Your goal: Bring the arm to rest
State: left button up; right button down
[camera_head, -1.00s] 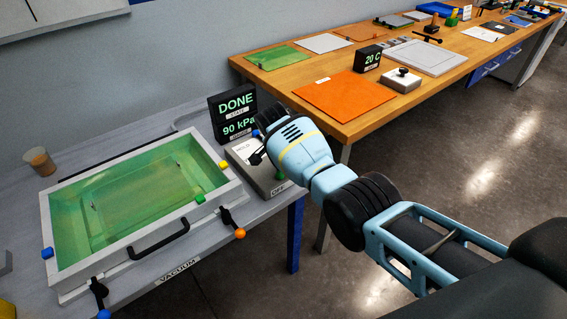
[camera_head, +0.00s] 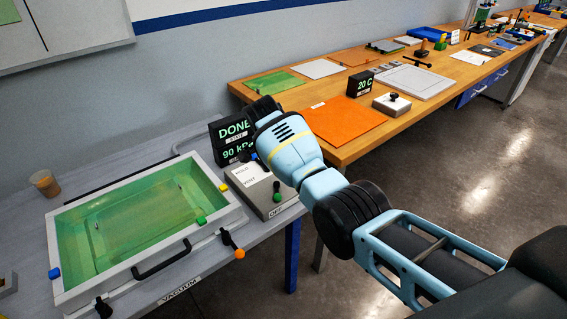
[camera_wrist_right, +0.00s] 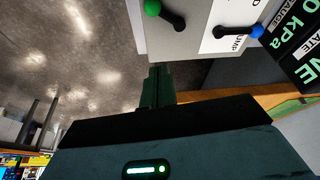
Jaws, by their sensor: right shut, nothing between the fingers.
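My right arm comes in from the right in the head view, light blue and black. Its black gripper (camera_head: 263,109) is raised beside the display and above the grey control box, apart from it. In the right wrist view the dark fingers (camera_wrist_right: 157,86) are together with nothing between them. The control box (camera_head: 266,190) has a green-knobbed lever (camera_head: 276,190) and a blue-knobbed lever, which also shows in the wrist view (camera_wrist_right: 256,32). My left gripper is not in view.
The display (camera_head: 233,139) reads DONE and 90 kPa. The wooden bench (camera_head: 330,150) holds an orange sheet (camera_head: 343,124) close to my wrist. Floor at right is clear.

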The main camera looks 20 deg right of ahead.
jog(key=shift+f, duration=0.1)
jog(key=s+d+f+n+y, duration=0.1)
jog(key=s+f+n, duration=0.2)
jog(key=s+f, duration=0.9)
jog(key=s+d+f+n+y, duration=0.1)
jog(key=s+f+n, duration=0.1)
jog(key=s+f, duration=0.5)
jog(key=s+d+f+n, duration=0.1)
jog(key=s+f+n, duration=0.2)
jog(key=s, duration=0.8)
jog(key=s+a+r+n+g+y, duration=0.1)
jog(key=s+r+n, duration=0.25)
jog(key=s, duration=0.85)
jog(key=s+r+n+y, duration=0.1)
jog(key=s+r+n, duration=0.25)
jog(key=s, duration=0.75)
jog(key=w+a+f+m+t+y, duration=0.1)
jog(key=w+a+f+t, duration=0.2)
jog(key=w+f+t, duration=0.3)
notch_tip(320, 180, down, 3)
jog(key=shift+f+t, duration=0.1)
jog(key=shift+t, duration=0.8)
